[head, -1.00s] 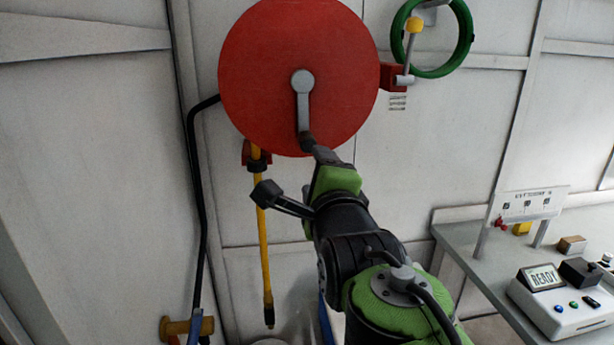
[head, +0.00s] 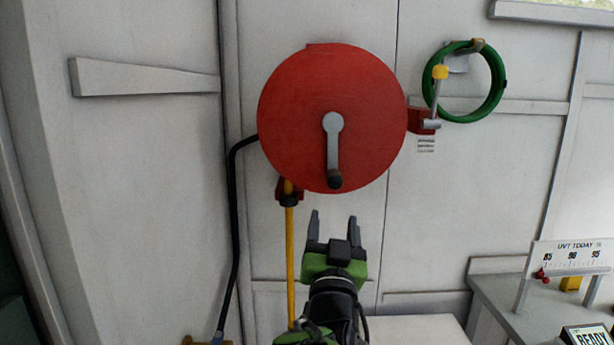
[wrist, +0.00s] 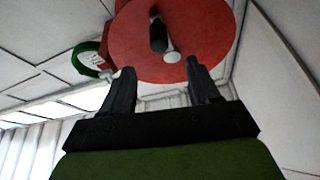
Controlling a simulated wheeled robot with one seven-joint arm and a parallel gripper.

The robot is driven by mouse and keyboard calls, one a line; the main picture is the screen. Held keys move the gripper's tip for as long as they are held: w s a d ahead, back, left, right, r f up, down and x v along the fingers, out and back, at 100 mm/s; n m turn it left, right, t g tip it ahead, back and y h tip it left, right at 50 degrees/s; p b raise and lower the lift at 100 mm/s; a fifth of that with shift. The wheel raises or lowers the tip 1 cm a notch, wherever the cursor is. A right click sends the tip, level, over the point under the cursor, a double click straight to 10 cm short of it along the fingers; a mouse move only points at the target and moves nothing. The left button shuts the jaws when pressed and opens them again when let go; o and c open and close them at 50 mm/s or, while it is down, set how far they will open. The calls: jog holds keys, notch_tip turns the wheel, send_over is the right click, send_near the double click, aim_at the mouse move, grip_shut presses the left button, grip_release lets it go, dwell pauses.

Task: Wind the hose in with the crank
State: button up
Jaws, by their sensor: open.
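The red hose reel disc (head: 300,110) is mounted on the white wall, and it also shows in the wrist view (wrist: 205,30). Its grey crank (head: 333,150) points straight down from the hub, with a dark knob (head: 335,180) at its lower end. In the wrist view the knob (wrist: 158,35) lies beyond and between my fingers. The yellow hose (head: 290,250) hangs from the red guide under the reel; its lower end is out of view. My gripper (head: 333,217) is open and empty, below the knob and apart from it.
A lever with a yellow knob (head: 440,72) sits right of the reel, beside a coiled green hose (head: 498,85). A black pipe (head: 234,240) runs down the wall at left.

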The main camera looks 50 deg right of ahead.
aim_at(335, 168)
jog(key=p+x, duration=0.3)
jog(key=x, duration=0.2)
jog(key=p+x, duration=0.4)
jog(key=x, duration=0.1)
jog(key=p+x, duration=0.4)
jog(key=x, duration=0.1)
jog(key=shift+s+r, duration=0.15)
jog(key=shift+r, duration=0.1)
jog(key=shift+w+d, duration=0.25)
jog(key=shift+d, duration=0.05)
grip_shut()
